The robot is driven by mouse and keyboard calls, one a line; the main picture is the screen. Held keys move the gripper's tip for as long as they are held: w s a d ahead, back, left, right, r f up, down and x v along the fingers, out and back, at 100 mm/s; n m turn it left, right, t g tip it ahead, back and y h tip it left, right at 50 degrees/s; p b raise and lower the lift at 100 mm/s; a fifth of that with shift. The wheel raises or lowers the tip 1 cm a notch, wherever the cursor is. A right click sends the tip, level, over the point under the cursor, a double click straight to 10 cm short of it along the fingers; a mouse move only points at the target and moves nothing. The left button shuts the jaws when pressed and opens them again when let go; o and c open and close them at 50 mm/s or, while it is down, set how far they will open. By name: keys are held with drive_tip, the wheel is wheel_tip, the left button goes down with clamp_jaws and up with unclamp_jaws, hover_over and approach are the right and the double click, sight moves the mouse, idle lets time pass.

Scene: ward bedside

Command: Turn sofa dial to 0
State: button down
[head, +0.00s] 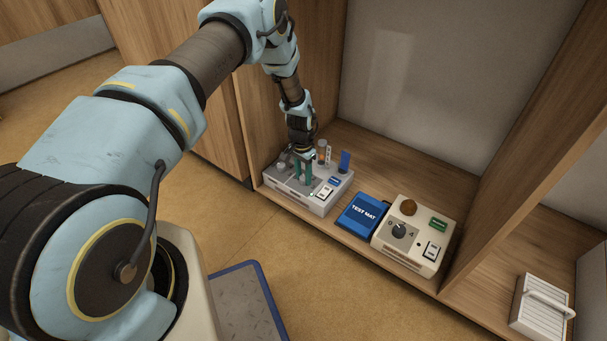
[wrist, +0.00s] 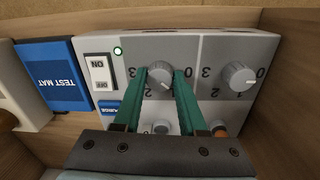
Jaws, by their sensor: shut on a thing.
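A grey control box (head: 311,199) sits at the left of the wooden shelf. It carries two round grey dials with printed numbers; no sofa label is legible, so I cannot tell which dial that names. My gripper (head: 303,172) points down onto the box. In the wrist view, the green fingers of my gripper (wrist: 160,78) are shut on the left dial (wrist: 160,74), one on each side. Its pointer is partly hidden and its setting is unclear. The other dial (wrist: 237,76) stands free to the right, its white mark pointing right.
The box has an ON/OFF switch (wrist: 101,73), a lit green lamp (wrist: 117,50) and a blue PURGE label (wrist: 109,109). A blue test mat (head: 363,214) lies beside it. A beige box (head: 417,261) with a black dial (head: 399,231) stands further right.

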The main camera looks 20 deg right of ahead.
sight(302, 178)
drive_tip(key=n, duration=0.4)
drive_tip(key=shift+n, duration=0.3)
drive_tip(key=shift+n+p, duration=0.4)
drive_tip(key=shift+n, duration=1.5)
drive_tip(key=shift+c, duration=2.3)
unclamp_jaws()
drive_tip(key=shift+r, duration=0.1)
wheel_tip(302, 178, up, 11)
drive_tip(key=p, duration=0.2)
drive_tip(key=shift+a+f, duration=0.2)
drive_tip(key=shift+a, duration=0.05)
